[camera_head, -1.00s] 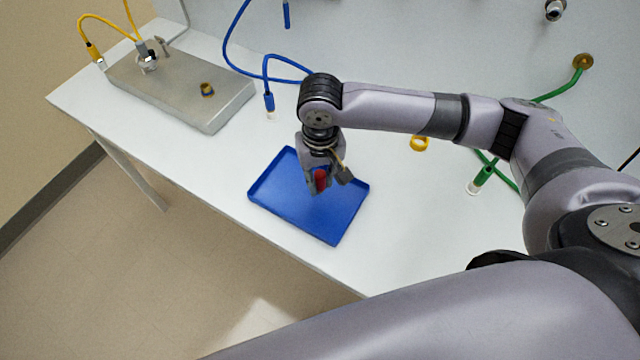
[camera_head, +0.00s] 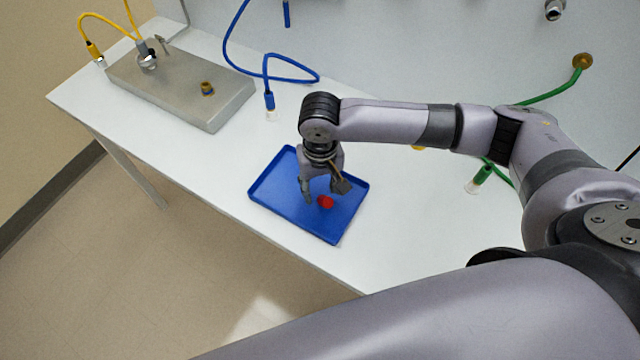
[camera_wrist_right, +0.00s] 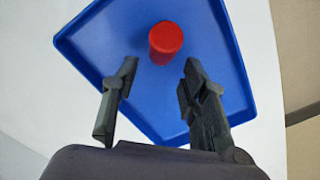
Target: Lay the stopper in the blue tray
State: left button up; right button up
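The red stopper (camera_head: 325,202) is in the blue tray (camera_head: 275,196), near the tray's middle. In the right wrist view the stopper (camera_wrist_right: 166,42) lies beyond the fingertips, apart from both, over the floor of the blue tray (camera_wrist_right: 105,35). My right gripper (camera_head: 322,197) is over the tray in the head view, with its fingers spread. The right wrist view shows my right gripper (camera_wrist_right: 158,75) open and empty, with blue tray floor between the fingers. My left gripper is not in view.
A metal box (camera_head: 180,88) with yellow cables stands at the table's far left. A blue cable (camera_head: 269,98) hangs behind the tray. A green cable end (camera_head: 481,177) is at the right.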

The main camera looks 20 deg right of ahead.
jog(key=shift+r, duration=0.1)
notch_tip(320, 180, up, 12)
jog(key=b, duration=0.1)
dwell(0.5)
dwell(0.4)
